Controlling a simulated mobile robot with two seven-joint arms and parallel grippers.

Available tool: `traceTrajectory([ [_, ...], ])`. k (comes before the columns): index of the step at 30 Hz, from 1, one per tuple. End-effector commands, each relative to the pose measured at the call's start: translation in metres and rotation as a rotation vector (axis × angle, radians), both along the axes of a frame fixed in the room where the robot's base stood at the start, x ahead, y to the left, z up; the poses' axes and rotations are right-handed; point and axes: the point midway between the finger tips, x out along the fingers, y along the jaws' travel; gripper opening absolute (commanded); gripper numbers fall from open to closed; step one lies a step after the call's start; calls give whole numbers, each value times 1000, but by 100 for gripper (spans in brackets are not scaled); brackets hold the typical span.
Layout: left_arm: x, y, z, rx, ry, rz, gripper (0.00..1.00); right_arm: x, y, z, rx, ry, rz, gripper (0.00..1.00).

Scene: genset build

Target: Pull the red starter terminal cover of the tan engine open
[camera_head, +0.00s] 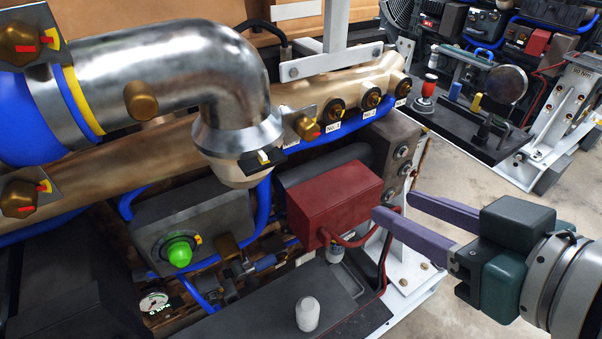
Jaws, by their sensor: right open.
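The red starter terminal cover (335,205) is a box-shaped red part low on the side of the tan engine (170,145). It looks closed. A red cable leaves its lower right side. My right gripper (392,208) comes in from the right with two purple fingers spread apart and nothing between them. The nearer fingertip is close to the right edge of the red cover; I cannot tell whether it touches. My left gripper is not in view.
A silver pipe elbow (225,90) stands above and left of the cover. A grey box with a green knob (180,252) sits to the left. A dark tray top with a white cap (307,314) lies below. Open floor and another machine frame (560,120) are at right.

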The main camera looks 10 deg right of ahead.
Motion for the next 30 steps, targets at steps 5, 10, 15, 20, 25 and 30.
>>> traceTrajectory([
  [5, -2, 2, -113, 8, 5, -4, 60, 12, 0, -98, 44, -143, 28, 45],
  [10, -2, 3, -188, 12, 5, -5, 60, 18, -2, -157, 91, -273, 55, 45],
  [15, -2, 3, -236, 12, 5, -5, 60, 19, -4, -192, 128, -373, 77, 45],
  [20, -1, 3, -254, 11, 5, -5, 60, 19, -6, -203, 147, -421, 88, 45],
  [25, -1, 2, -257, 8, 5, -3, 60, 29, -3, -202, 153, -437, 89, 45],
  [30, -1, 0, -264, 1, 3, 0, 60, 57, 7, -202, 152, -437, 90, 45],
])
